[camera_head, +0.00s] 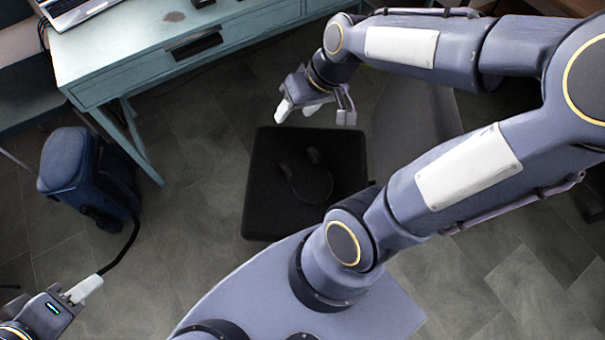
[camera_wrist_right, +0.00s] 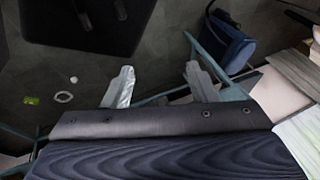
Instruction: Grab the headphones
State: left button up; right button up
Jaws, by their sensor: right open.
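Dark headphones (camera_head: 309,184) lie on a black square tabletop (camera_head: 262,200) in the head view, low in contrast against it. My right gripper (camera_head: 314,108) is open and empty, above the far edge of the tabletop and apart from the headphones. In the right wrist view, its two pale fingers (camera_wrist_right: 160,84) are spread wide with nothing between them.
A teal desk (camera_head: 120,50) with a laptop (camera_head: 75,10) stands at the upper left. A blue bag-like object (camera_head: 75,170) is on the floor below it and also shows in the right wrist view (camera_wrist_right: 230,42). The tiled floor between desk and black table is mostly clear.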

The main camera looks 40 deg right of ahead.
jog(key=g+h+b, duration=0.1)
jog(key=g+b, duration=0.1)
jog(key=b, duration=0.5)
send_over(317, 156)
jog(key=a, duration=0.6)
notch_tip(317, 156, down, 19)
jog(key=d+f+b, duration=0.2)
jog(key=f, duration=0.3)
jog(key=d+f+g+h+b, duration=0.1)
jog(key=d+f, duration=0.1)
jog(key=f, duration=0.4)
jog(key=d+f+n+g+h+b, duration=0.1)
jog(key=d+f+b, duration=0.1)
jog(key=f, duration=0.3)
jog(key=shift+w+d+f+b, duration=0.2)
jog(key=shift+d+f+b, duration=0.05)
jog(key=shift+f+b, duration=0.1)
jog(key=f+b, duration=0.1)
jog(key=f, duration=0.2)
jog(key=f+b, duration=0.1)
jog(key=f, duration=0.2)
jog(key=shift+s+a, duration=0.15)
jog(key=shift+a, duration=0.05)
pick_arm(q)
notch_tip(317, 156, down, 17)
jog(key=shift+s, duration=0.15)
jog(key=shift+r, duration=0.1)
pick_arm(e)
grip_shut()
jog(key=shift+r, duration=0.1)
